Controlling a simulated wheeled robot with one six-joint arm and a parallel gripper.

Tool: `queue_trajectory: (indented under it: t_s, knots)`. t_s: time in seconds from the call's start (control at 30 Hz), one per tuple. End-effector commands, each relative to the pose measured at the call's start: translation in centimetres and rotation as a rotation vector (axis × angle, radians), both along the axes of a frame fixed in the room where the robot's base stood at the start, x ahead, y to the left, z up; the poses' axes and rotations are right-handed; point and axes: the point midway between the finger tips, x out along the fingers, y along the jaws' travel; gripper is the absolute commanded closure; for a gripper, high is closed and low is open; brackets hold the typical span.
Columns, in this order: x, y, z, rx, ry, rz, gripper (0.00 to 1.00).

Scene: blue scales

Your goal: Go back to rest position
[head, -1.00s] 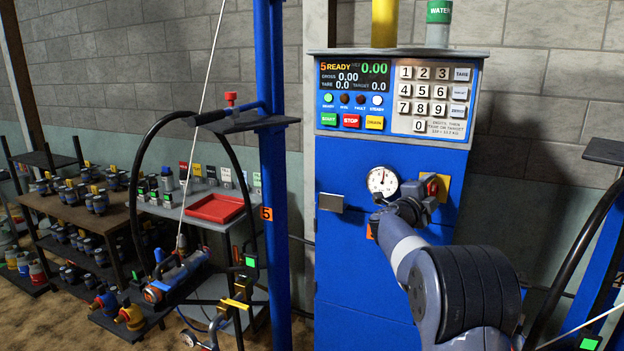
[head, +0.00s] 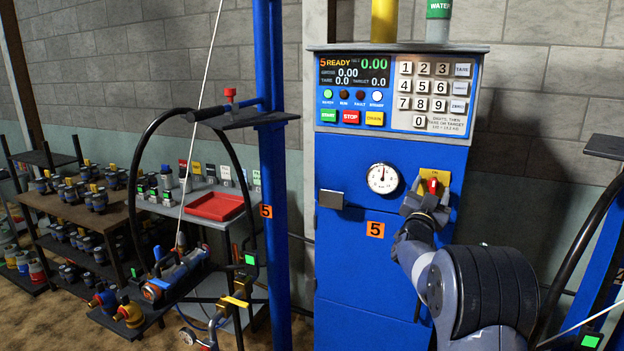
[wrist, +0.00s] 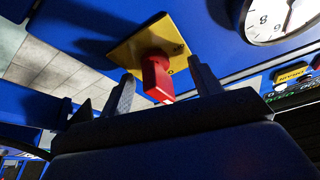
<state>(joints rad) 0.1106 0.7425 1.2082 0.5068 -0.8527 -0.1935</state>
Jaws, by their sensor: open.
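My gripper (head: 426,200) is in front of the blue cabinet (head: 340,260), just below a red switch handle (head: 433,186) on a yellow plate. In the wrist view, my gripper (wrist: 163,88) is open, with one finger on each side of the red handle (wrist: 157,77). Whether the fingers touch the handle cannot be told. The yellow plate (wrist: 135,45) is tilted in that view. The handle points roughly up and down in the head view.
A round gauge (head: 382,178) and a metal latch (head: 331,199) sit left of the switch. Above are a keypad (head: 432,95) and a display reading READY. A blue post (head: 272,180) and a rack with a red tray (head: 214,206) stand to the left.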

Motion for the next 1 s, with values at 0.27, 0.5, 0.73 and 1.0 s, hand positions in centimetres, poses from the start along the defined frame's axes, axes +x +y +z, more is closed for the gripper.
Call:
queue_trajectory:
  t_s: [0.27,0.5,0.73,1.0]
  knots:
    - [0.0,-0.1,0.4,-0.192,0.083,0.001,0.40]
    - [-0.5,0.2,-0.5,-0.271,0.115,0.001,0.40]
    - [-1.3,0.5,-0.7,-0.269,0.112,0.000,0.40]
    - [-1.3,0.5,-0.7,-0.268,0.113,0.001,0.40]
